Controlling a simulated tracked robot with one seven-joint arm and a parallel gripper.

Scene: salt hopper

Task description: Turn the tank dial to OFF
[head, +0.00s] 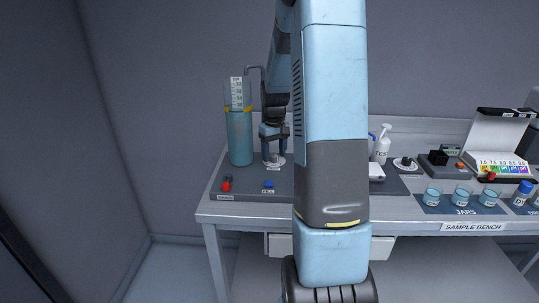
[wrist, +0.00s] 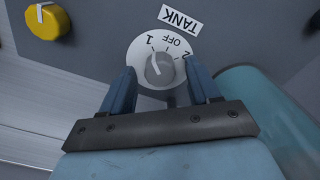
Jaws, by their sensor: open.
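The tank dial (wrist: 160,70) is a grey knob on a round white plate marked 1, OFF and 2, with a TANK label (wrist: 181,20) beside it. Its pale pointer line appears to lean toward the 1, off the OFF mark. My gripper (wrist: 160,78) is open, with one blue finger on each side of the knob and a gap showing around it. In the head view, my gripper (head: 273,138) points down over the white dial plate (head: 274,162), beside the tank (head: 239,135); the knob itself is mostly hidden there.
The tank of blue liquid stands close to my gripper's left in the head view. A red knob (head: 226,185) and a blue button (head: 268,184) sit at the panel's front. A yellow knob (wrist: 47,20) shows in the wrist view. Jars (head: 462,195) stand on the right.

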